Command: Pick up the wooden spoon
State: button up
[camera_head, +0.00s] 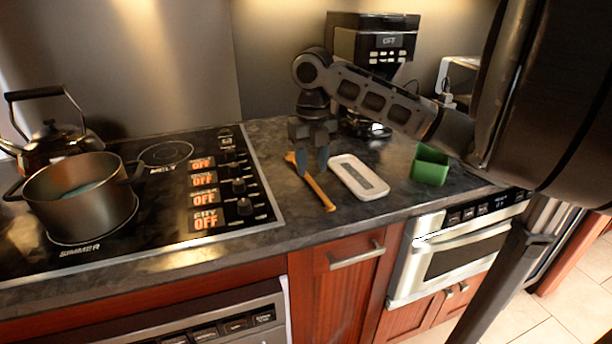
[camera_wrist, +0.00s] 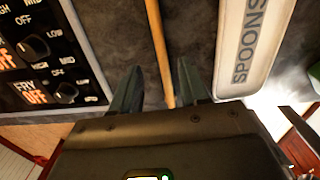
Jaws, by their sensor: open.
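The wooden spoon (camera_head: 316,189) lies on the dark countertop, between the stove and a white spoon rest. Its handle points toward the counter's front edge. My gripper (camera_head: 312,168) is above the spoon in the head view and hides part of it. In the wrist view the light-brown handle (camera_wrist: 161,50) runs down between my two open fingers (camera_wrist: 158,88). The fingers are apart on either side of the handle, and its lower end shows between them. I cannot tell how far the fingertips are above the counter.
The white spoon rest (camera_head: 358,178), marked "SPOONS" in the wrist view, lies close on the right. A green container (camera_head: 430,164) stands farther right. The stove (camera_head: 215,190) with a pot (camera_head: 80,197) and kettle (camera_head: 55,142) is left. A coffee machine (camera_head: 372,42) stands behind.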

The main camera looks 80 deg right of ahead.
aim_at(313, 182)
jog(key=f, duration=0.4)
jog(key=shift+s, duration=0.2)
jog(key=shift+c, duration=0.3)
grip_shut()
